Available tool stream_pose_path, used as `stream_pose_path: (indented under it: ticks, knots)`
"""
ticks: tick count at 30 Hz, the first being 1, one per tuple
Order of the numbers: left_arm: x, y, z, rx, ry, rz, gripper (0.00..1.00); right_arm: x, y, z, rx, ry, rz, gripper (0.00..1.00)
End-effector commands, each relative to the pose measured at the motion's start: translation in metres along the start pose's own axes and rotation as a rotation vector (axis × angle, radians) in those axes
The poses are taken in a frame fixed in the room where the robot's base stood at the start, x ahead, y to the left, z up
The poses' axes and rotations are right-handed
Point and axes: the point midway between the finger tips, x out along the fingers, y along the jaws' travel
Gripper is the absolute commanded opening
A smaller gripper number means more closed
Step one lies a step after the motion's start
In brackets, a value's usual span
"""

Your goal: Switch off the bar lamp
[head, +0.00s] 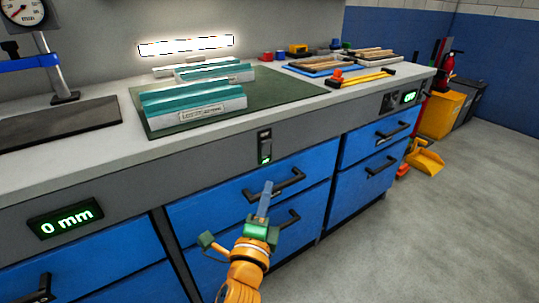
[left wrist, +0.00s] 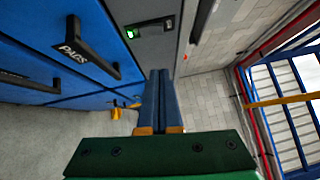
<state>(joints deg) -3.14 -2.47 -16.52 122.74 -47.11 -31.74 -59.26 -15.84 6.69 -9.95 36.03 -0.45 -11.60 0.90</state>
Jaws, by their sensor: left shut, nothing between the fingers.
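The bar lamp (head: 187,45) glows bright white on the wall behind the bench. A black rocker switch (head: 265,147) with a green light at its lower end sits on the grey front strip of the bench. In the left wrist view the switch (left wrist: 150,28) shows near the top, its green light at the left end. My left gripper (head: 267,186) is shut and empty, below the switch in the head view and apart from it. Its closed fingers (left wrist: 163,75) point toward the bench front in the left wrist view. My right gripper is in neither view.
Blue drawers with black handles (head: 275,185) lie under the strip, close to my left gripper. A display reading 0 mm (head: 65,217) is at left. Teal-topped blocks (head: 195,103) stand on a green mat (head: 290,92).

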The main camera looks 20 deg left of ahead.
Motion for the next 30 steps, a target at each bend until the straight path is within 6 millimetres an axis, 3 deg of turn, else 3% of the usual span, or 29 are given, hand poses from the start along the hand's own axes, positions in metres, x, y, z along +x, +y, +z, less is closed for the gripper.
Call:
stream_pose_path:
  ticks: [5,16,22,30]
  knots:
    - [0.024,-0.001,0.0,0.001,0.0,-0.003,0.0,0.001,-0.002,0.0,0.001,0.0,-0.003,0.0]
    - [0.103,0.001,0.002,0.0,-0.001,0.0,0.0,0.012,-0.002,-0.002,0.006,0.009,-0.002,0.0]
    - [0.122,0.001,0.023,0.0,-0.001,0.002,0.0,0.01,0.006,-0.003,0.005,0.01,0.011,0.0]
    - [0.127,0.001,0.028,-0.002,0.001,0.001,0.0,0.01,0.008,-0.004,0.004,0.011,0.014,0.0]
